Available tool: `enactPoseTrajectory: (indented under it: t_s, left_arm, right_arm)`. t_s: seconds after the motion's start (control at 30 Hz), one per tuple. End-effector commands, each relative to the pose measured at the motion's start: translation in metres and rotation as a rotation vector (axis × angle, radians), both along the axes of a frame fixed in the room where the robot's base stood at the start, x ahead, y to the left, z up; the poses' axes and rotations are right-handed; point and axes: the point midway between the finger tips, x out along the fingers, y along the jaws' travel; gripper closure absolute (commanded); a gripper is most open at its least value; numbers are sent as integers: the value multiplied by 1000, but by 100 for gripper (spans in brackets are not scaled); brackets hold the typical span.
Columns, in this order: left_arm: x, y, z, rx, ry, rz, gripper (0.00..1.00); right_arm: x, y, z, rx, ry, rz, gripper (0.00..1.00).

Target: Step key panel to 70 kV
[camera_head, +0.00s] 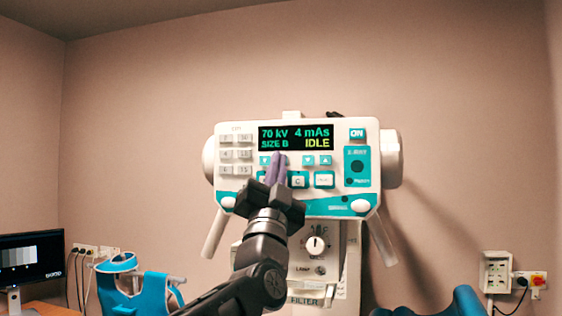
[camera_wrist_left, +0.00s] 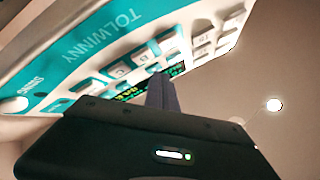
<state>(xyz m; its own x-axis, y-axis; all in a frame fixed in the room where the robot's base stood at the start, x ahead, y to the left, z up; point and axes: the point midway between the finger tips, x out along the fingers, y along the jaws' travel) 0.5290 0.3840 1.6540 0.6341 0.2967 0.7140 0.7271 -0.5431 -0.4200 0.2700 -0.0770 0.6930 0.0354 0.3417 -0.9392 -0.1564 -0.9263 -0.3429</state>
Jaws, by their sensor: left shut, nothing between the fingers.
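The white and teal key panel (camera_head: 225,180) faces me in the middle of the head view. Its display (camera_head: 296,137) reads 70 kV, 4 mAs, SIZE B and IDLE. My left gripper (camera_head: 277,158) is shut and empty, with its fingertips at the arrow keys just under the left part of the display. The fingers hide part of that key row; I cannot tell whether they touch a key. In the left wrist view the panel (camera_wrist_left: 100,50) shows tilted, with the shut fingers (camera_wrist_left: 160,82) in front of the display. My right gripper is not in view.
Below the panel is a white housing with a knob (camera_head: 316,245). A monitor (camera_head: 32,260) and a blue apron-like item (camera_head: 150,290) are at the lower left. A wall box with a red switch (camera_head: 538,280) is at the right. Wall space around the panel is clear.

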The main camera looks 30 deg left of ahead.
Motion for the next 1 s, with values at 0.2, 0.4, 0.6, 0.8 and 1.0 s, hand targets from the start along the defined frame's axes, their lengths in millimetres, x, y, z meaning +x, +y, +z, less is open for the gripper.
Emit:
enactPoseTrajectory:
  t_s: [0.2,0.4,0.6,0.8,1.0]
  left_arm:
    - [-8,-2,-1,0,0,0,100]
    - [-14,-5,-1,-1,1,0,100]
    - [-15,-5,0,0,0,0,100]
    - [-17,-6,0,0,-1,1,100]
    - [-32,-11,-2,0,-2,-1,100]
  right_arm:
    - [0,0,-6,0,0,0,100]
    - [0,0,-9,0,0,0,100]
    - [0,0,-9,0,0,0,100]
    - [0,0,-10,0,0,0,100]
    - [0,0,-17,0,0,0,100]
